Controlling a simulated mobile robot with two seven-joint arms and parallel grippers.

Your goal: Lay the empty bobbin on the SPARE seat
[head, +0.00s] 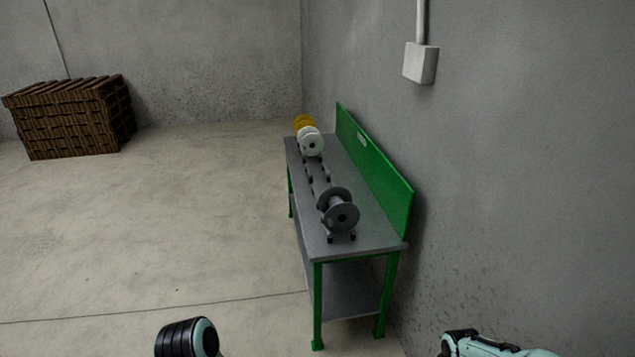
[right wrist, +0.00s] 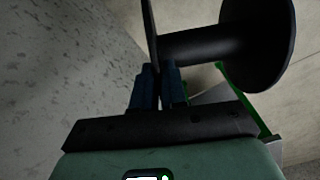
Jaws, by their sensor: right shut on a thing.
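In the right wrist view my right gripper (right wrist: 158,88) is shut on the rim of a black bobbin (right wrist: 200,47). The bobbin has a bare core between two flanges and shows no cable. The held bobbin and this gripper are out of the head view. A grey bench (head: 372,222) in the head view has a row of seats. A dark bobbin (head: 341,214) rests at its near end. Bare seat supports (head: 314,172) show in the middle. No seat label can be read. My left gripper is out of view.
A white bobbin (head: 312,141) and a yellow bobbin (head: 302,123) sit at the bench's far end. A green back panel (head: 380,177) lines the bench's wall side. Open floor (head: 170,220) lies to its left. Stacked brown pallets (head: 70,118) stand far left.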

